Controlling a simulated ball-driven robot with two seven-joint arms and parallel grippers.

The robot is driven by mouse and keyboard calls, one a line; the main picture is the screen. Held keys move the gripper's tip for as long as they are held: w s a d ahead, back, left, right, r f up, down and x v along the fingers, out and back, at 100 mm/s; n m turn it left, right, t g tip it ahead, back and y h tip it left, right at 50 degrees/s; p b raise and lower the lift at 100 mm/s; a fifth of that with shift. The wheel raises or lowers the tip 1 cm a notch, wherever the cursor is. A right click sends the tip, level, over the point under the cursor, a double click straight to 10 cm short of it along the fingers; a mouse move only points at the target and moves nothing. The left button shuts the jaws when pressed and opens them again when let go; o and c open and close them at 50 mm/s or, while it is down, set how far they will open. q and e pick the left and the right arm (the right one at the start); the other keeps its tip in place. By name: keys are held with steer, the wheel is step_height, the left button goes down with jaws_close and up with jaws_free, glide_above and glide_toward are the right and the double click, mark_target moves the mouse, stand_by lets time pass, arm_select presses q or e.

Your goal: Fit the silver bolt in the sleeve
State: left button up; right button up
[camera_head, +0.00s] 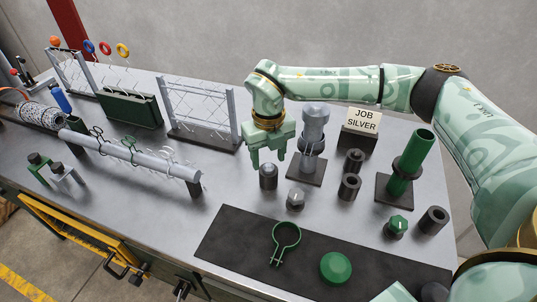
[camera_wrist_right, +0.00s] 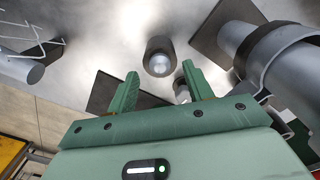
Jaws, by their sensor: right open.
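A short dark sleeve (camera_head: 268,183) with a silver round top, perhaps the bolt's end, stands on the bench; the wrist view shows the dark ring (camera_wrist_right: 149,61) and silver centre (camera_wrist_right: 160,61). I cannot tell how deep the silver part sits. My right gripper (camera_head: 267,162) is open and empty, pointing down just above and behind it; its fingers (camera_wrist_right: 160,72) show apart in the wrist view. A silver knob-like piece (camera_head: 296,200) stands nearby to the right. Open dark sleeves (camera_head: 349,188) stand further right. My left gripper is not in view.
A silver clamped post (camera_head: 314,122) on a dark base stands close right of the gripper. A "JOB SILVER" sign (camera_head: 361,121), green post (camera_head: 407,160) and green knob (camera_head: 396,227) lie further right. A dark mat (camera_head: 225,237) is in front; a mesh frame (camera_head: 202,112) stands behind left.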

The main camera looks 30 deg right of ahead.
step_height(320, 180, up, 16)
steer(key=p, duration=0.3)
steer(key=shift+r+p, duration=0.15)
steer(key=shift+p, duration=0.15)
